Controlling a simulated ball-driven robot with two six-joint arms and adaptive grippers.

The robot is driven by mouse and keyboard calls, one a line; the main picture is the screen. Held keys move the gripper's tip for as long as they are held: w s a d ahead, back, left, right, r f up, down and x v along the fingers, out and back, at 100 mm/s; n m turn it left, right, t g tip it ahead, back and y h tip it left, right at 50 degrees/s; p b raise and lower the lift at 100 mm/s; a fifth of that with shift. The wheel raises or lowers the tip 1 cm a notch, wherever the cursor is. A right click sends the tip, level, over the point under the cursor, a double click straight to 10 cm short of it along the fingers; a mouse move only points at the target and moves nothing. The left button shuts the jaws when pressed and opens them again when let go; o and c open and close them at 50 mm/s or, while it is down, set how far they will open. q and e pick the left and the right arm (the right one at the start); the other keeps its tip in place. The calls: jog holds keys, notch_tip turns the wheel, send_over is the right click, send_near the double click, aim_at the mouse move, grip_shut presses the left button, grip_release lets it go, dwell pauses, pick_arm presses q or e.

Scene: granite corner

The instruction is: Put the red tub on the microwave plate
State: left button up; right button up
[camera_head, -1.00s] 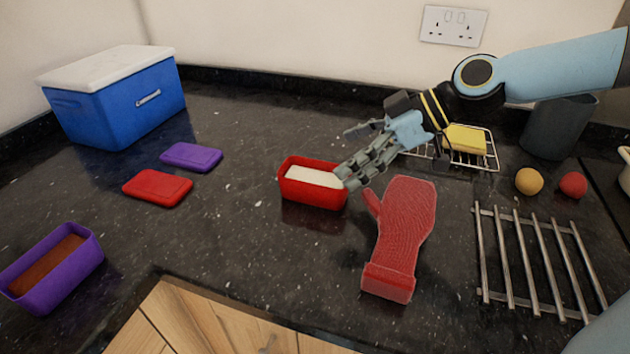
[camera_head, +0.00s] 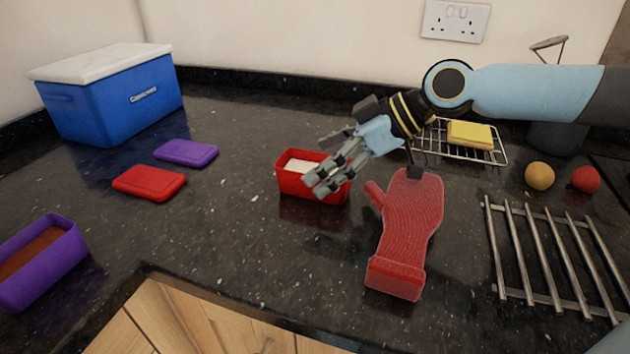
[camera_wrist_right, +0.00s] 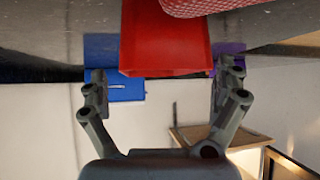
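The red tub (camera_head: 291,186) stands upright on the dark counter with pale contents and no lid on it. My right gripper (camera_head: 320,182) reaches over it from the right, its fingers hiding part of the tub's top and front. In the right wrist view, the red tub (camera_wrist_right: 165,45) lies between and beyond the spread fingers of my right gripper (camera_wrist_right: 162,80), with a gap on both sides. The gripper is open and holds nothing. I see no microwave plate. My left gripper is not in view.
A red oven mitt (camera_head: 408,225) lies close right of the tub. Red (camera_head: 149,182) and purple (camera_head: 186,152) lids, a purple tub (camera_head: 45,265) and a blue cool box (camera_head: 110,100) are left. A metal rack (camera_head: 550,255) and two balls are right.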

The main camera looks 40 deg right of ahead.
jog(key=c, duration=1.6)
jog(key=shift+r, duration=0.5)
jog(key=shift+c, duration=0.2)
jog(key=s+d+r+p, duration=0.4)
jog(key=s+r+p, duration=0.6)
jog(key=p, duration=1)
jog(key=shift+s, duration=0.5)
